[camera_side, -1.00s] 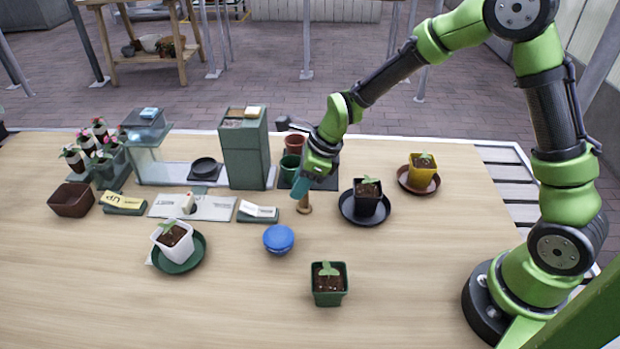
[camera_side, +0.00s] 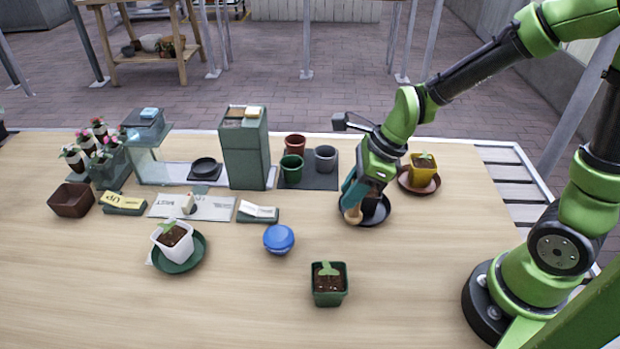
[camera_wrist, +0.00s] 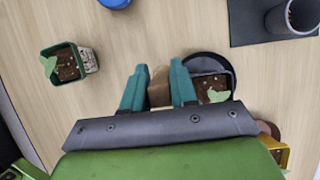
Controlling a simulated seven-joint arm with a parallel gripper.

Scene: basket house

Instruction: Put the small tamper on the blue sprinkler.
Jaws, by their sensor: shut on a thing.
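My gripper (camera_side: 355,198) is shut on the small wooden tamper (camera_side: 353,215), at the front left of the black pot's dark saucer. In the wrist view the tamper (camera_wrist: 159,88) is between the two teal fingers (camera_wrist: 158,92), its upper part partly hidden. I cannot tell how far it is above the table. The blue sprinkler (camera_side: 278,239) is a round, squat blue thing on the table, to the left of and nearer than my gripper. In the wrist view only part of the blue sprinkler (camera_wrist: 115,2) shows at the top edge.
The black pot (camera_wrist: 212,85) with a seedling is close beside my fingers, on its dark saucer (camera_side: 376,219). A yellow pot (camera_side: 422,173) stands to the right, a green pot (camera_side: 329,291) in front. Empty pots stand on a dark mat (camera_side: 318,181). Table between tamper and sprinkler is clear.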

